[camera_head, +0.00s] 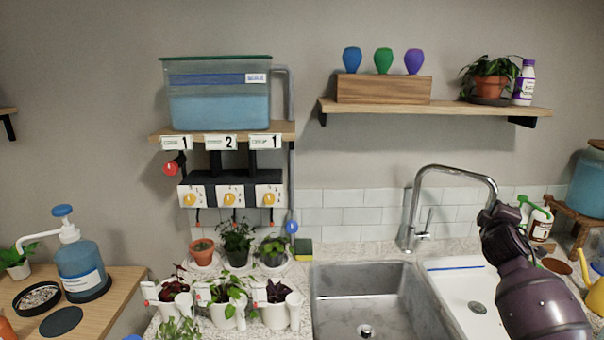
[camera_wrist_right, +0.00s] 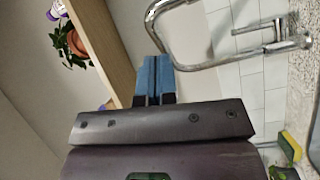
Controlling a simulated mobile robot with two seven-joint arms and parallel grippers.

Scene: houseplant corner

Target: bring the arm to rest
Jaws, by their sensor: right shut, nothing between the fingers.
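My right arm rises from the lower right of the head view, in front of the right side of the sink. Its gripper (camera_head: 492,213) points up and away, near the end of the chrome faucet's spout (camera_head: 455,170); whether they touch I cannot tell. In the right wrist view the two blue fingers (camera_wrist_right: 153,80) are pressed together with nothing between them. The faucet (camera_wrist_right: 215,55) shows just beyond them there. My left gripper is in neither view.
A wooden shelf (camera_head: 455,110) with a potted plant (camera_head: 490,78) and a bottle (camera_head: 523,82) is above the arm. The sink basin (camera_head: 368,295) is empty. Several potted plants stand left of it. A white spray bottle (camera_head: 540,222) is right of the arm.

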